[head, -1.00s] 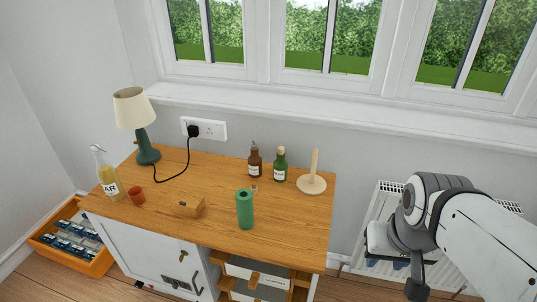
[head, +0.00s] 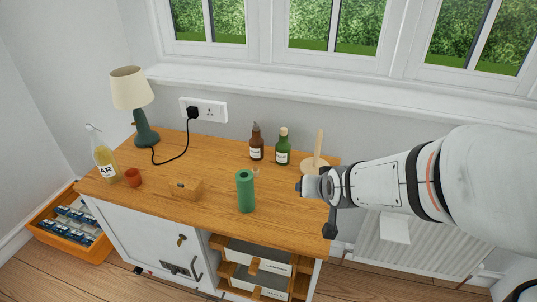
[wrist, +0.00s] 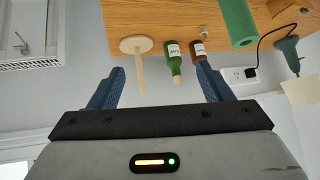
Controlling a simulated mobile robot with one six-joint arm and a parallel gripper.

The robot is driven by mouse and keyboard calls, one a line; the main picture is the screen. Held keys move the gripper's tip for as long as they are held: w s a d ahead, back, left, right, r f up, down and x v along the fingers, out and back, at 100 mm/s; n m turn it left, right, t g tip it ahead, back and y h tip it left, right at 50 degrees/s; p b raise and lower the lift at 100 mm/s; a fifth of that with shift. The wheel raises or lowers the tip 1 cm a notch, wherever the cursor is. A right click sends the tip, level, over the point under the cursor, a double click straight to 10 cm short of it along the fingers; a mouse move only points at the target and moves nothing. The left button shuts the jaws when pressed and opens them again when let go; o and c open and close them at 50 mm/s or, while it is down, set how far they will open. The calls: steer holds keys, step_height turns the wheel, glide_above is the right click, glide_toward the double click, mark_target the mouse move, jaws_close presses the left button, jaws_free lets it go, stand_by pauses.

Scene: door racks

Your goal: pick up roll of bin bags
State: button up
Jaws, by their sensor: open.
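The roll of bin bags, which I take to be the green cylinder (head: 245,191), stands upright on the wooden top of the cabinet, near its front edge. In the wrist view the green roll (wrist: 238,22) shows at the top right, partly cut off by the frame edge. My gripper (head: 302,187) is over the right end of the cabinet top, to the right of the roll and apart from it. In the wrist view my gripper (wrist: 160,74) has its two blue fingers wide apart with nothing held between them.
A brown bottle (head: 257,142), a green bottle (head: 283,147) and a wooden peg stand (head: 319,148) are along the back. A wooden box (head: 187,189), orange cup (head: 134,177), clear bottle (head: 104,160) and lamp (head: 131,90) are to the left. The wooden top (head: 215,222) around the roll's front is clear.

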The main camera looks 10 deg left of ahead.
mark_target(246, 189)
steer(key=w+a+f+t+y+b, duration=0.1)
steer(key=a+f+t+b, duration=0.1)
steer(key=a+f, duration=0.2)
steer(key=w+a+f+n+t+y+b, duration=0.1)
steer(key=a+f+t+b, duration=0.1)
steer(key=a, duration=0.6)
steer(key=w+a+f+t+y+b, duration=0.1)
steer(key=a+f+t+b, duration=0.1)
steer(key=a+f+t, duration=0.2)
steer(key=shift+w+a+f+n+b, duration=0.15)
steer(key=shift+a+f+n+b, duration=0.05)
steer(key=shift+a+f, duration=0.55)
steer(key=shift+w+a+f+n+b, duration=0.1)
steer(key=shift+a+f+n+b, duration=0.1)
steer(key=shift+a+f, duration=0.5)
steer(key=shift+s+a+f, duration=0.15)
steer(key=shift+s, duration=0.05)
steer(key=shift+w+a+t, duration=0.15)
steer(key=shift+t, duration=0.15)
steer(key=x, duration=0.7)
steer(key=shift+w+r+p, duration=0.15)
steer(key=shift+r+p, duration=0.1)
steer(key=shift+p, duration=0.05)
steer(key=c, duration=1.2)
steer(key=shift+o, duration=0.2)
